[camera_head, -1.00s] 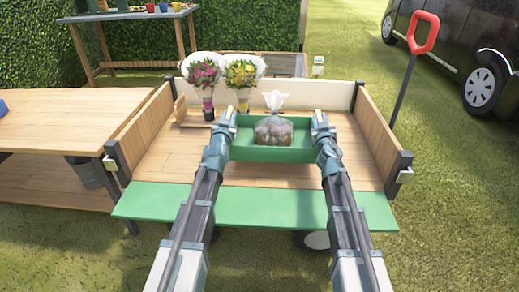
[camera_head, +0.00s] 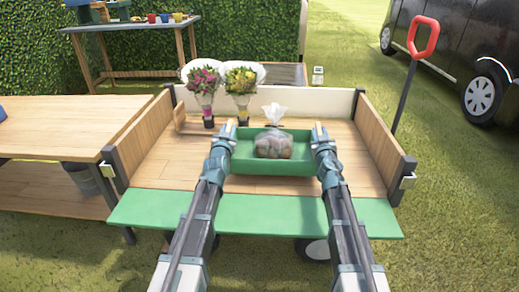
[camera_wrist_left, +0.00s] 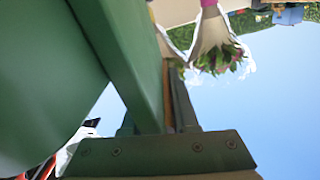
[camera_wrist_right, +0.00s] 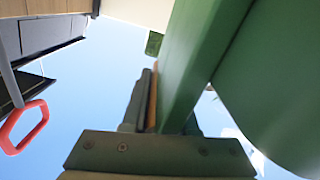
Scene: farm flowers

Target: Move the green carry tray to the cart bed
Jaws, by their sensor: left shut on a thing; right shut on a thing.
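The green carry tray (camera_head: 270,185) is over the wooden cart bed (camera_head: 165,172), with a clear bag of brown round things (camera_head: 273,146) in it. I cannot tell whether the tray touches the boards. My left gripper (camera_head: 226,134) is shut on the tray's left end, and my right gripper (camera_head: 318,134) on its right end. The tray's green wall fills much of the left wrist view (camera_wrist_left: 130,60) and the right wrist view (camera_wrist_right: 195,60). The cart's green front flap (camera_head: 150,210) hangs open below my arms.
Two wrapped bouquets (camera_head: 206,92) (camera_head: 241,90) stand at the back left of the bed, by a small wooden piece (camera_head: 179,117). Wooden side walls (camera_head: 378,138) and a pale back wall (camera_head: 315,101) bound the bed. A wooden table (camera_head: 60,128) adjoins on the left. Bed boards right of the tray are bare.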

